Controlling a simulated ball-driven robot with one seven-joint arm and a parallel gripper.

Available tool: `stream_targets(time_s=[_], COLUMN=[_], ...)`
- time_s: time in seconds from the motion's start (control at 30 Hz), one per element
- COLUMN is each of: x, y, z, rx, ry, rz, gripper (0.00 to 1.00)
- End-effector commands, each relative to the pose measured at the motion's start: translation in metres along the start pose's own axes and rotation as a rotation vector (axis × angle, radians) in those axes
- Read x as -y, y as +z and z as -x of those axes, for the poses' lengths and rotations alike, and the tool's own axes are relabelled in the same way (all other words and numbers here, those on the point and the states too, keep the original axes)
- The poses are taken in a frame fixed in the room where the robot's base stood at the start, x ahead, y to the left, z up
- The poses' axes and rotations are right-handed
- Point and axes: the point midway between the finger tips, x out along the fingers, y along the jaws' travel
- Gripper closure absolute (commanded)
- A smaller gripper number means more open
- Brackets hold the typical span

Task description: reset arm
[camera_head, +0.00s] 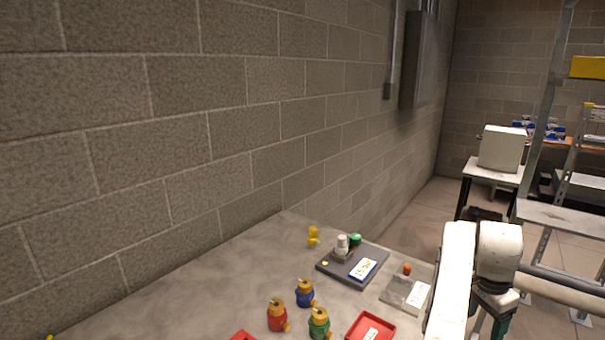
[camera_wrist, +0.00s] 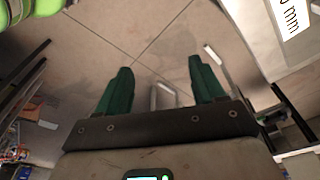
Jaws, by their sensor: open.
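My gripper (camera_wrist: 160,95) shows in the wrist view with two green fingers spread apart. It is open and nothing is between the fingers. Beyond them are floor tiles, so it hangs clear of the table. In the head view my white arm reaches down at the lower right, beside the table's right end. A green part of the gripper (camera_head: 500,325) shows below the arm there; its fingertips are not clearly visible in that view.
The grey table (camera_head: 190,285) runs along a block wall. It holds a dark tray (camera_head: 336,270), a light tray (camera_head: 398,288), red trays (camera_head: 385,321), and red (camera_head: 277,316), blue (camera_head: 305,293) and green (camera_head: 319,323) bottle-like pieces. Shelving (camera_head: 570,215) stands at right.

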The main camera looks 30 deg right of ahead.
Motion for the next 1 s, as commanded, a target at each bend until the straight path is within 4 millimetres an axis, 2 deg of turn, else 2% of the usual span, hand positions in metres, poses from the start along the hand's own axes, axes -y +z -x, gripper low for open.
stream_targets(time_s=[0.17,0.47,0.67,0.8,0.9,1.0], x=[-0.020,-0.065,-0.114,-0.158,-0.188,-0.211], y=[0.030,0.112,0.181,0.231,0.260,0.280], z=[-0.032,-0.078,-0.102,-0.111,-0.114,-0.114], rx=[-0.081,-0.162,-0.143,-0.093,-0.048,-0.011], ry=[0.000,-0.031,-0.072,-0.117,-0.153,-0.183], rz=[0.233,0.778,1.168,1.427,1.576,1.680], gripper=[0.31,0.31,0.31,0.31,0.31,0.31])
